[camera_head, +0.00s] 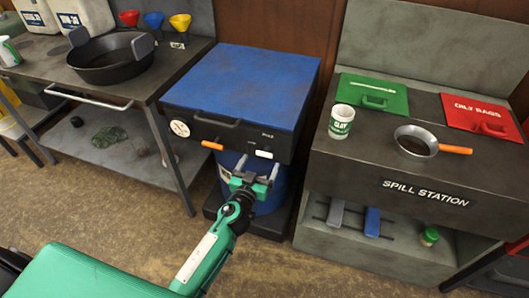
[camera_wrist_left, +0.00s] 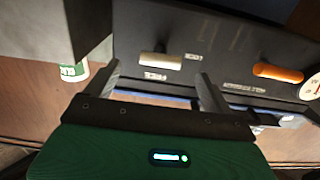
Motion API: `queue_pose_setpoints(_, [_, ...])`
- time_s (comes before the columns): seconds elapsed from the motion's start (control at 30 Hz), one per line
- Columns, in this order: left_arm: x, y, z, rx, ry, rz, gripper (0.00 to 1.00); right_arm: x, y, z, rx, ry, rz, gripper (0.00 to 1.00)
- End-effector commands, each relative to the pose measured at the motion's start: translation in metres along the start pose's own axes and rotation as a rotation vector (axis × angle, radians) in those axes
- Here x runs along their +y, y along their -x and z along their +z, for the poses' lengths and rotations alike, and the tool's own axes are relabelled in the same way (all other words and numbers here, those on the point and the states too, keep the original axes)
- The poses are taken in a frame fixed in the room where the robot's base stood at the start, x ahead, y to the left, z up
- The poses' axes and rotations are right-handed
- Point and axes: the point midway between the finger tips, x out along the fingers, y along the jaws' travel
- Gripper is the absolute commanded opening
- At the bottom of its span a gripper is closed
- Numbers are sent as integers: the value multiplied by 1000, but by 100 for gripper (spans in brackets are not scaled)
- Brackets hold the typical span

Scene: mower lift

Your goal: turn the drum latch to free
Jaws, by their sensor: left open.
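A lift bench with a blue top (camera_head: 245,83) has a dark front panel. An orange handle (camera_head: 212,145) and a white handle (camera_head: 263,154) sit along its lower edge, each with a label too small to read; I cannot tell which is the drum latch. A blue drum (camera_head: 268,203) stands underneath, partly hidden by my arm. My left gripper (camera_head: 256,176) is open and empty, just below and in front of the white handle. In the left wrist view the white handle (camera_wrist_left: 153,66) lies beyond the gap between the fingers (camera_wrist_left: 160,92); the orange handle (camera_wrist_left: 278,73) is to the right.
A spill station (camera_head: 340,170) stands close on the right, with a white-green can (camera_head: 341,122) and a pan (camera_head: 414,143) on it. A workbench (camera_head: 150,88) with a black basin (camera_head: 108,65) stands on the left. The brown floor (camera_head: 130,225) in front is open.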

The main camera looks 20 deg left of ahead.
Motion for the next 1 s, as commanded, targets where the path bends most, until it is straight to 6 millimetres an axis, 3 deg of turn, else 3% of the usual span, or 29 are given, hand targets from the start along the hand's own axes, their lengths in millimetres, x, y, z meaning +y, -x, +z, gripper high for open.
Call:
queue_pose_setpoints(0.1, [0, -21, -2, 1, -3, 0, 86, 1, -3, 5, -1, 2, 1, 36])
queue_pose_setpoints(0.3, [0, -45, 0, 0, -1, 0, 86, 1, -7, 10, -1, 3, 2, 36])
queue_pose_setpoints(0.77, [0, -55, 0, -1, -1, 0, 86, 2, -9, 14, -4, 4, 3, 36])
queue_pose_setpoints(1.0, [0, -55, 0, -1, -1, 0, 45, 2, -9, 14, -4, 4, 3, 36])
